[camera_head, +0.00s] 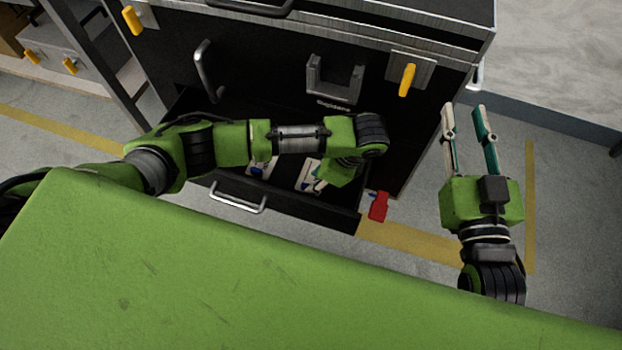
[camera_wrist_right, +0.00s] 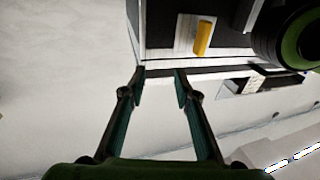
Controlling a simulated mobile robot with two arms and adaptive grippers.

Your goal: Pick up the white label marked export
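A white label-like piece (camera_head: 309,174) lies in the open black drawer (camera_head: 290,207), beside my left gripper. A second white piece with a blue part (camera_head: 262,167) lies further left in the drawer. Any writing on either is too small to read, so I cannot tell which is marked export. My left gripper (camera_head: 320,184) points down into the drawer; its wrist hides most of the fingers and whatever is between them. My right gripper (camera_head: 463,108) is open and empty, to the right of the cabinet; its spread fingers also show in the right wrist view (camera_wrist_right: 160,72).
The black cabinet (camera_head: 270,62) with yellow latches stands behind the drawer. A red tag (camera_head: 378,206) shows just right of the drawer's front corner. A large green surface (camera_head: 200,270) fills the foreground. Grey floor with yellow lines is free around my right gripper.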

